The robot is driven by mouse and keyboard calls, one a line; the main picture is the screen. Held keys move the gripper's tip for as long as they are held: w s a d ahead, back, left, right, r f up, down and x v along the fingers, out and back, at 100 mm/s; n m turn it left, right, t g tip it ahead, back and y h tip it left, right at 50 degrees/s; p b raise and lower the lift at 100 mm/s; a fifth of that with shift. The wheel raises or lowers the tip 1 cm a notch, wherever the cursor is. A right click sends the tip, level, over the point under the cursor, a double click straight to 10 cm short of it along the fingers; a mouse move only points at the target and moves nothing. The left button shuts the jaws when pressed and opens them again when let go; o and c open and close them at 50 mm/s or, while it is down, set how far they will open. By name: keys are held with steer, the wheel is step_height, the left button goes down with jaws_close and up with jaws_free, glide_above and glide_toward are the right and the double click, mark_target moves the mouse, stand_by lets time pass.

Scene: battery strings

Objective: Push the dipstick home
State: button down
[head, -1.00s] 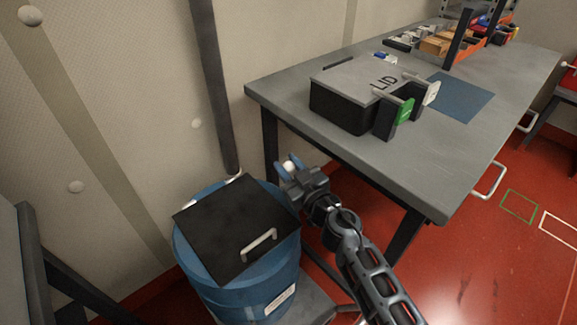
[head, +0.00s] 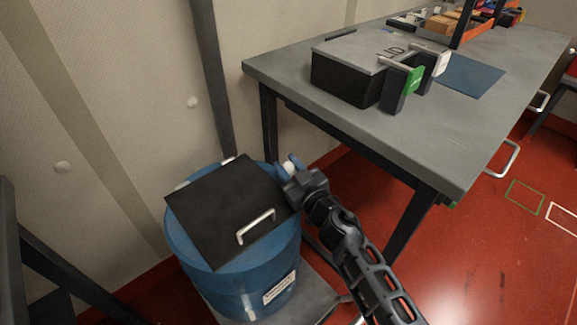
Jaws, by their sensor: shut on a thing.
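A blue drum (head: 222,282) stands at the lower middle of the head view, with a square black plate (head: 215,205) with a metal handle lying over its top. My gripper (head: 288,167) is beside the drum's back right rim, at about the level of its top. Its blue fingertips are shut on a small white rounded piece (head: 289,167), which looks like the dipstick's knob. I see no dipstick shaft. Whether the piece is seated in anything is hidden by the gripper and the plate.
A grey workbench (head: 300,72) stands close behind and right of my gripper, with a black box (head: 345,78) marked LID and a blue mat (head: 468,80) on it. A dark vertical post (head: 212,80) runs along the wall behind the drum. Red floor is open at right.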

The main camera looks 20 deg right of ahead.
steer(key=shift+f, duration=0.25)
steer(key=c, duration=1.1)
jaws_free()
steer(key=shift+f, duration=0.1)
steer(key=shift+o, duration=1.4)
steer(key=s+p, duration=0.2)
steer(key=s, duration=0.5)
steer(key=shift+s+d, duration=0.4)
steer(key=shift+d, duration=0.05)
